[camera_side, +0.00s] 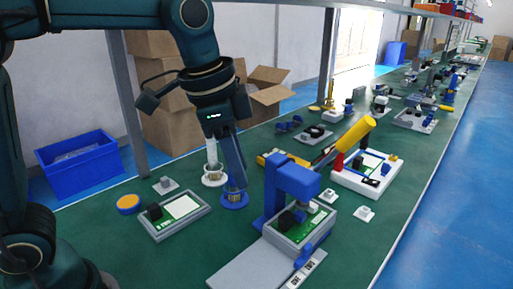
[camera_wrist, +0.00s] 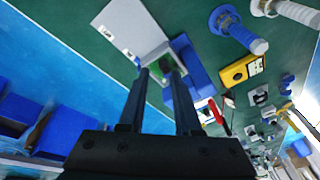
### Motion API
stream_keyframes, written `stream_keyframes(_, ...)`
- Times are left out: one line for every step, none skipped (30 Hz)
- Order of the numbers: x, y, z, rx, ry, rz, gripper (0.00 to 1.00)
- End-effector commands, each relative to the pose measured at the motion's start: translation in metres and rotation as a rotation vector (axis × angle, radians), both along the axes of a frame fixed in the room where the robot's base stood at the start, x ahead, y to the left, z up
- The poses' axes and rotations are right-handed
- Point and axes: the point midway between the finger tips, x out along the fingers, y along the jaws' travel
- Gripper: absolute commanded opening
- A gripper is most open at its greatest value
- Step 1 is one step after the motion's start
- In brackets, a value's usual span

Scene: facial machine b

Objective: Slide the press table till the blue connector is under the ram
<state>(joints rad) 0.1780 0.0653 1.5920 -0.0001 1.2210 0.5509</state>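The blue press (camera_side: 290,182) stands on the green bench, its ram head over a grey press table (camera_side: 318,232) carrying a green board (camera_side: 300,228). A long grey slide base (camera_side: 250,268) extends toward the front left. Black parts sit on the board; I cannot clearly pick out the blue connector. My gripper (camera_side: 238,180) hangs left of the press, pointing down, apart from it. In the wrist view my gripper (camera_wrist: 160,72) has its two fingers apart with nothing between them.
A blue round iron stand (camera_side: 235,200) and a white one (camera_side: 214,179) stand close to my gripper. A grey tray (camera_side: 175,215) lies left. A yellow meter (camera_side: 275,157) and a white board with a yellow-handled tool (camera_side: 357,132) are behind. Bench is clear at front left.

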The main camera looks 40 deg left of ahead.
Motion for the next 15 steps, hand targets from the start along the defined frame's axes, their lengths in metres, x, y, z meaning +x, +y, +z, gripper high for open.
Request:
stream_keyframes(0.012,-0.008,-0.005,0.016,0.022,-0.063,0.33)
stream_keyframes(0.018,-0.012,-0.007,0.025,0.033,-0.102,0.33)
stream_keyframes(0.025,-0.018,-0.011,0.037,0.048,-0.152,0.33)
stream_keyframes(0.030,-0.022,-0.014,0.046,0.058,-0.191,0.33)
stream_keyframes(0.035,-0.027,-0.018,0.054,0.068,-0.229,0.33)
stream_keyframes(0.042,-0.032,-0.023,0.065,0.083,-0.279,0.33)
stream_keyframes(0.046,-0.037,-0.027,0.072,0.092,-0.318,0.33)
stream_keyframes(0.051,-0.042,-0.032,0.080,0.104,-0.357,0.33)
stream_keyframes(0.056,-0.048,-0.039,0.089,0.117,-0.407,0.33)
stream_keyframes(0.059,-0.052,-0.044,0.096,0.126,-0.445,0.33)
stream_keyframes(0.062,-0.057,-0.049,0.102,0.137,-0.482,0.33)
stream_keyframes(0.066,-0.062,-0.057,0.110,0.149,-0.529,0.33)
stream_keyframes(0.068,-0.066,-0.062,0.115,0.157,-0.562,0.33)
stream_keyframes(0.070,-0.070,-0.067,0.121,0.165,-0.595,0.33)
stream_keyframes(0.072,-0.074,-0.074,0.127,0.176,-0.633,0.33)
